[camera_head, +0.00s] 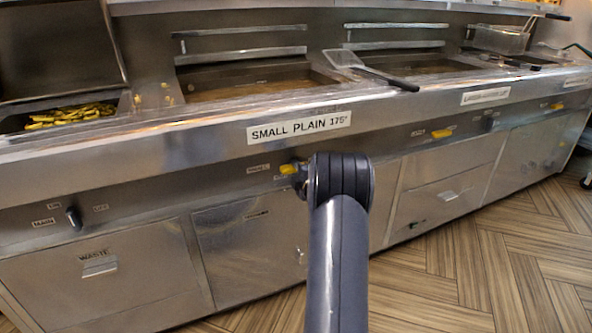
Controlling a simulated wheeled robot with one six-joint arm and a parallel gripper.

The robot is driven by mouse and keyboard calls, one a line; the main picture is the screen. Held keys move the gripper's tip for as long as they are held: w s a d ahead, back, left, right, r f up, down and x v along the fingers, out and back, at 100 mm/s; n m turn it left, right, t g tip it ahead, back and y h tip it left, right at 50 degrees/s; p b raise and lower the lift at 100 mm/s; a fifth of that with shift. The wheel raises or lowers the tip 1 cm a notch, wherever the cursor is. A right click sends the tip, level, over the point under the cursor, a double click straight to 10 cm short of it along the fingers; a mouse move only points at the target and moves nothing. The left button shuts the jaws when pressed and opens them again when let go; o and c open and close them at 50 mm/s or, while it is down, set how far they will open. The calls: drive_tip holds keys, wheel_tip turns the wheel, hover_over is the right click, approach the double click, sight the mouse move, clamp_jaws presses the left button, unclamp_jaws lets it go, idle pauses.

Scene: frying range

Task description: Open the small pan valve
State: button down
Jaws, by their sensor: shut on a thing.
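The small pan valve has a yellow handle (288,169) on the steel front panel, below the "SMALL PLAIN 175°" label (299,127). My gripper (299,175) is at this handle and shut on it. Only the left end of the handle shows; my wrist and arm hide the rest. The small pan (250,82) behind the label holds brownish oil. I cannot tell how far the handle is turned.
Other yellow handles sit further right on the panel, one here (441,133). A black knob (73,217) is at the left. Chips (70,116) fill the left bay. Wood-patterned floor (470,260) is clear at right.

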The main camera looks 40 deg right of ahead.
drive_tip(key=m, duration=0.4)
drive_tip(key=shift+m, duration=0.4)
drive_tip(key=m+p, duration=0.1)
drive_tip(key=m, duration=0.3)
drive_tip(key=m+p, duration=0.2)
drive_tip(key=m, duration=0.2)
drive_tip(key=shift+m, duration=0.4)
drive_tip(key=shift+m+p, duration=0.6)
drive_tip(key=shift+m, duration=1.2)
drive_tip(key=c, duration=1.3)
unclamp_jaws()
